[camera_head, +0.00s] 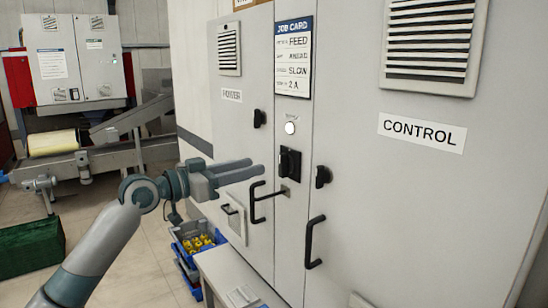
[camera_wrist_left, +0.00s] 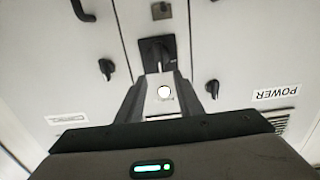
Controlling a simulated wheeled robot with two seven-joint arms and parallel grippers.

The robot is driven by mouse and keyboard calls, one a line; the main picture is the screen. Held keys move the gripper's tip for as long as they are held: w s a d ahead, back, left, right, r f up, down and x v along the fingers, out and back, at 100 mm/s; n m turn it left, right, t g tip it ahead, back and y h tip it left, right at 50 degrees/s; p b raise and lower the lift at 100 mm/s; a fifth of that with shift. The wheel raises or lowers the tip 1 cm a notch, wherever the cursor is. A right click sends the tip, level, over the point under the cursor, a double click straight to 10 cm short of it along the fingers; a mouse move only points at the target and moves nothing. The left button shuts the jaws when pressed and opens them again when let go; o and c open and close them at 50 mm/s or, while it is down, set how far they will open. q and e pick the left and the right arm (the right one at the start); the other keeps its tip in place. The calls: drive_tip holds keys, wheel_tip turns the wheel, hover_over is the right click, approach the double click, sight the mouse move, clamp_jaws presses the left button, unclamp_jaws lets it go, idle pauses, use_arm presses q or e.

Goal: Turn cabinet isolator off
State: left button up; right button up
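The cabinet isolator (camera_head: 290,162) is a black rotary switch on a black plate, on the narrow middle strip between the POWER and CONTROL doors. It also shows in the left wrist view (camera_wrist_left: 157,50), where the picture is upside down. Its knob looks roughly upright, but I cannot read its markings. My left gripper (camera_head: 261,170) is in front of the cabinet, its fingers pointing towards the isolator. In the left wrist view the fingers (camera_wrist_left: 164,82) are apart and empty, with the isolator beyond their tips. They look clear of it. My right gripper is not in view.
A white round lamp (camera_head: 290,128) sits above the isolator. Door knobs (camera_head: 259,118) (camera_head: 323,177) and black pull handles (camera_head: 314,242) stick out on both sides. A job card (camera_head: 293,58) hangs above. A blue crate (camera_head: 196,238) stands on the floor.

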sight(280, 160)
use_arm(q)
drive_tip(key=p+x, duration=0.2)
drive_tip(key=x, duration=0.5)
drive_tip(key=shift+r, duration=0.1)
drive_tip(key=shift+w+d+p, duration=0.3)
drive_tip(key=shift+w+d, duration=0.1)
drive_tip(key=shift+d, duration=0.1)
clamp_jaws()
